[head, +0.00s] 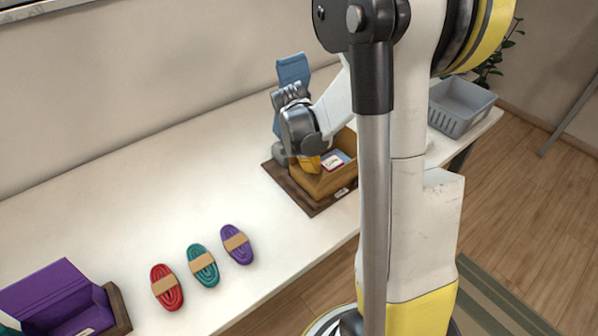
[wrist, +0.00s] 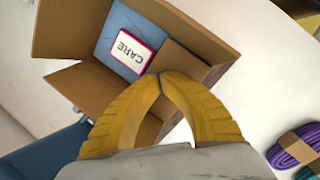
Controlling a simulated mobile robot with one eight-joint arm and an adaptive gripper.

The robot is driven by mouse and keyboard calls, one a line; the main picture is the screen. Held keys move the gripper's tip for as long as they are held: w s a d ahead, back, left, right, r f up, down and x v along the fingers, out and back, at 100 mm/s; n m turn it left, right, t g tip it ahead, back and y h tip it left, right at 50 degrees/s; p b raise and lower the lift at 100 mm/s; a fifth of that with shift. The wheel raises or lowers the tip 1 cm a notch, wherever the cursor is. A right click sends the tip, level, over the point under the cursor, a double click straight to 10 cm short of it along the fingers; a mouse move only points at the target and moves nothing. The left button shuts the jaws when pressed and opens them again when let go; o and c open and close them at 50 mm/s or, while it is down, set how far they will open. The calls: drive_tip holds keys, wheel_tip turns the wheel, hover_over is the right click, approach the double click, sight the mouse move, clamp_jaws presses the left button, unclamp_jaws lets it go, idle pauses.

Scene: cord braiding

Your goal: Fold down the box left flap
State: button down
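The open brown cardboard box (head: 318,188) sits on a dark board, and my gripper (head: 311,165) is low at its left end. In the wrist view the box (wrist: 60,28) is open, with a blue item and a white card marked CARE (wrist: 128,50) inside. One cardboard flap (wrist: 82,88) stands outward at the left of that view. A smaller cardboard panel (wrist: 184,62) lies over the contents beside the fingertips. The yellow fingers of my gripper (wrist: 160,76) meet at their tips, with nothing visible held between them. The fingers hide part of the box's near side.
Red (head: 167,287), teal (head: 202,265) and purple (head: 237,244) cord bundles lie on the white table. A purple box (head: 50,297) stands front left. A grey basket (head: 460,105) is at the far right. The table between the bundles and wall is clear.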

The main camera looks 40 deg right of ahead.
wheel_tip(320, 180, up, 8)
drive_tip(key=p, duration=0.6)
idle(0.4)
drive_tip(key=shift+a+r, duration=0.1)
drive_tip(key=s+a+r+m+t+y, duration=0.1)
drive_tip(key=s+a+r+m+t, duration=0.2)
drive_tip(key=a, duration=0.7)
drive_tip(key=s+a+r+m+t+y, duration=0.2)
drive_tip(key=s+a+r+m+t, duration=0.2)
drive_tip(key=a, duration=0.7)
drive_tip(key=s+r+m, duration=0.2)
drive_tip(key=s+r, duration=0.2)
drive_tip(key=r, duration=0.1)
drive_tip(key=shift+r+b, duration=0.2)
drive_tip(key=shift+b, duration=0.15)
